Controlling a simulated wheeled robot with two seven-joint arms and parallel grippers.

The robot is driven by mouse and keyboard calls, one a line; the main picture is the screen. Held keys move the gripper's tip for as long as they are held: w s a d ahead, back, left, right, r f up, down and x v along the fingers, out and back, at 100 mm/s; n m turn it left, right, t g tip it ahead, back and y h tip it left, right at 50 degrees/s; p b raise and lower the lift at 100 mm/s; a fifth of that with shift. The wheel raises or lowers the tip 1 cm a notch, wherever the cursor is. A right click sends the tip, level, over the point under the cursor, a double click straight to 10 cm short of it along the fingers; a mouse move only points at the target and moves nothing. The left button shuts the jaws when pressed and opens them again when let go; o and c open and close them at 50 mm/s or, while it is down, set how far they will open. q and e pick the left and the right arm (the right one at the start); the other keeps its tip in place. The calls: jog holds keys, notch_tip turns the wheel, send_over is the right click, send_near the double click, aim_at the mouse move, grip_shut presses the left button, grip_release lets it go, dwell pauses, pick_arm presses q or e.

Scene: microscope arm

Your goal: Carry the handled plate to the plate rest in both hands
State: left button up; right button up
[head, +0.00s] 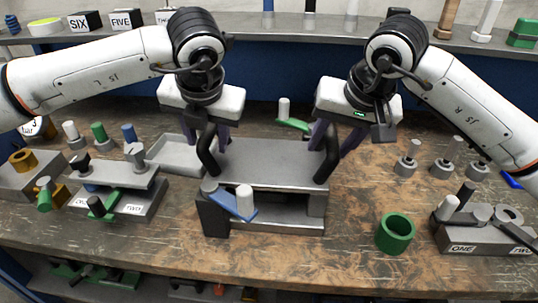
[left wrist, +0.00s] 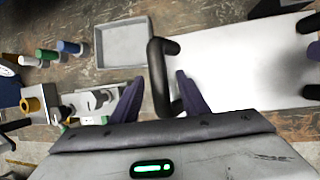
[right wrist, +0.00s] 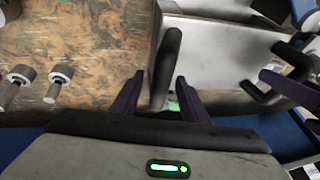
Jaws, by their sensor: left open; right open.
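The handled plate is a flat grey plate (head: 265,164) with an upright black handle at each side. In the head view it lies level over a dark grey stand (head: 214,222). I cannot tell whether this stand is the plate rest. My left gripper (head: 207,143) is open, with its purple fingers on either side of the left handle (left wrist: 158,80). My right gripper (head: 332,146) is open, with its fingers on either side of the right handle (right wrist: 167,62). Neither gripper is closed on a handle.
A blue piece (head: 228,204) with a white peg is at the stand's front left. A grey tray (head: 178,155) and a fixture (head: 120,175) are to the left. A green ring (head: 395,234) and another fixture (head: 470,238) are to the right. The front middle table is clear.

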pick_arm(q)
grip_shut()
pick_arm(e)
grip_shut()
dwell(0.9)
pick_arm(q)
jog(key=shift+w+r, duration=0.1)
jog(key=shift+r, duration=0.25)
pick_arm(e)
jog(key=shift+w+r, duration=0.1)
jog(key=shift+r, duration=0.3)
pick_arm(q)
jog(key=shift+w, duration=0.15)
pick_arm(e)
jog(key=shift+w, duration=0.15)
